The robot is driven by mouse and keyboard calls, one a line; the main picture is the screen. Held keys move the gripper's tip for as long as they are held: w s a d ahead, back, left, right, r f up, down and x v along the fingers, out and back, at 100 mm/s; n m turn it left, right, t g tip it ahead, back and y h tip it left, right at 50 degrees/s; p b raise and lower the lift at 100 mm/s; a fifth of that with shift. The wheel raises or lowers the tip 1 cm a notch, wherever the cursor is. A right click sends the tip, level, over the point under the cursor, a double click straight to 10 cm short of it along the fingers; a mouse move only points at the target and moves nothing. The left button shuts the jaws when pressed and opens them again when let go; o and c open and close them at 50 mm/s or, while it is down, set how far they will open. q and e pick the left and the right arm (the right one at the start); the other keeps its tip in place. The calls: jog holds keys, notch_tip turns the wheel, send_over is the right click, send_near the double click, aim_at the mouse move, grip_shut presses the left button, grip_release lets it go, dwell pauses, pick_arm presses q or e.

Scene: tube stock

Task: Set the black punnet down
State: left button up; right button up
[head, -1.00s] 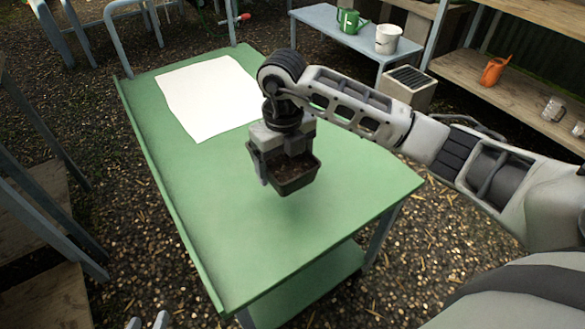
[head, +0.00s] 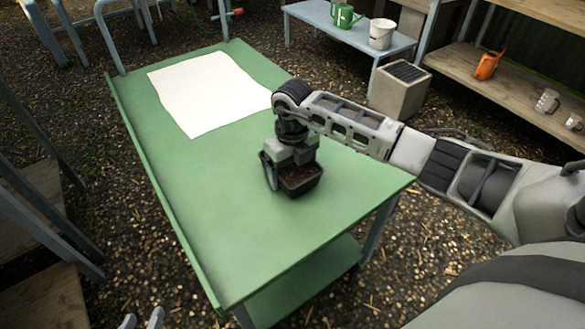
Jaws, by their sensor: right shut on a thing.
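The black punnet (head: 302,189), filled with brown soil, is upright at the green table (head: 225,215), right of the middle of its top. Its base looks at or very close to the surface; I cannot tell for sure whether it touches. My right gripper (head: 283,172) points down and is shut on the punnet's near-left wall. The gripper and wrist hide part of the punnet's back. My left gripper (head: 142,321) shows only as two fingertips apart at the bottom edge, with nothing between them.
A white sheet (head: 205,92) lies on the table's far part. The table's front and left are bare. A low blue bench (head: 335,32) behind bears a green watering can (head: 344,15) and a white bucket (head: 382,34). Wooden shelves (head: 510,90) stand at right with an orange can (head: 488,65).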

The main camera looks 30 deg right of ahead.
aim_at(292, 164)
jog(key=shift+f, duration=0.15)
jog(key=o, duration=1.1)
jog(key=shift+c, duration=0.2)
notch_tip(292, 164, up, 12)
jog(key=shift+r+p, duration=0.2)
jog(key=shift+p, duration=0.2)
